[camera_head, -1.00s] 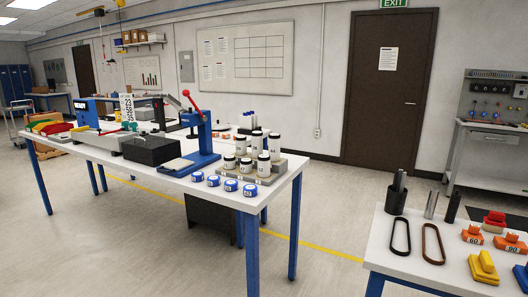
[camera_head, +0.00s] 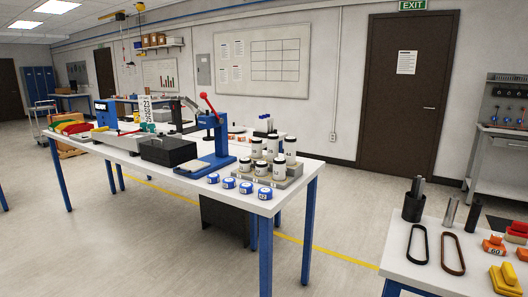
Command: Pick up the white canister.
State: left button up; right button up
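Several white canisters with black lids (camera_head: 262,168) stand upright in a grey stepped rack (camera_head: 292,180) near the right end of the long white table. The rear ones, such as the canister at the right back (camera_head: 290,150), stand higher than the front ones. Several small blue-and-white round containers (camera_head: 229,183) sit along the table's front edge before the rack. The canister labels are too small to read. Neither of my grippers shows in this view.
The long white table (camera_head: 150,177) also holds a blue press with a red lever (camera_head: 220,135) and a black box (camera_head: 167,151). A second white table (camera_head: 400,262) stands at lower right with belts, a black cup (camera_head: 413,206) and orange blocks. Floor lies open between the tables.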

aim_at(256, 144)
jog(key=z, duration=0.75)
jog(key=i+j+z, duration=0.1)
jog(key=j+z, duration=0.9)
jog(key=j, duration=0.25)
jog(key=k+j+z, duration=0.15)
jog(key=j+z, duration=0.35)
jog(key=k+j, duration=0.15)
jog(key=j, duration=0.25)
jog(key=k+j+z, duration=0.15)
jog(key=j, duration=0.3)
jog(key=k+j, duration=0.1)
jog(key=j, duration=0.3)
jog(key=k+j+z, duration=0.15)
jog(key=j, duration=0.25)
jog(key=k+j, duration=0.2)
jog(key=j, duration=0.2)
jog(key=z, duration=0.05)
